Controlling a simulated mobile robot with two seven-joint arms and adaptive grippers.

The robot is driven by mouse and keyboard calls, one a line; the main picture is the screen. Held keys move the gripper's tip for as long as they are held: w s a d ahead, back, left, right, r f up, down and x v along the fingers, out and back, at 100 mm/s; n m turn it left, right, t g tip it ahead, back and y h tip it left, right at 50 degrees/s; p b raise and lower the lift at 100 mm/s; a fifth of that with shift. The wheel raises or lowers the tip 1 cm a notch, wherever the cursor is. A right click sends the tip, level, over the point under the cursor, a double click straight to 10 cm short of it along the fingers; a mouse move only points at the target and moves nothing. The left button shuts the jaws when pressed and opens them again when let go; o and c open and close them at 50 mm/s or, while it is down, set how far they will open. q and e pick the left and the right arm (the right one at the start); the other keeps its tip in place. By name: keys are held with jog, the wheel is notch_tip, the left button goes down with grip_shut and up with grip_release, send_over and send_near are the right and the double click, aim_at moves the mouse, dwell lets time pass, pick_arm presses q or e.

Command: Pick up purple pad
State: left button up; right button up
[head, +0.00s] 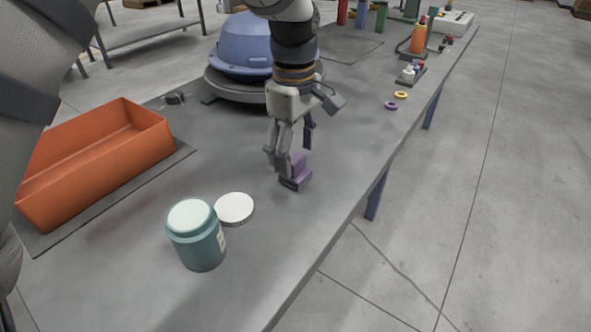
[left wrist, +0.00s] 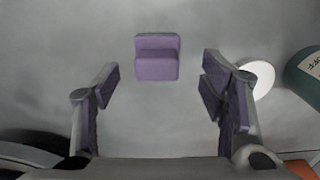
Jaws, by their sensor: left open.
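The purple pad (head: 297,178), a small stepped block, lies on the grey table. It also shows in the left wrist view (left wrist: 157,66), near the top centre, just beyond the fingertips and lined up with the gap between them. My left gripper (head: 292,156) points down over the table close to the pad. Its fingers, which have purple inner faces, are spread wide with nothing between them, as the left wrist view (left wrist: 160,80) shows. In the head view a fingertip partly covers the pad. My right gripper does not show.
A teal jar (head: 197,238) and a white lid (head: 234,208) stand in front of the pad. An orange bin (head: 95,150) is at left, a blue hood (head: 240,45) behind. Yellow (head: 401,95) and purple (head: 391,105) rings lie to the right. The table around the pad is clear.

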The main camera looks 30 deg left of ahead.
aim_at(295, 158)
pick_arm(q)
notch_tip(295, 158, down, 4)
jog(key=shift+w+f, duration=0.15)
jog(key=shift+f, duration=0.1)
jog(key=c, duration=1.3)
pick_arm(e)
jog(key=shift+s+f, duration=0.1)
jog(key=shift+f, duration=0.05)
pick_arm(q)
jog(key=shift+r, duration=0.15)
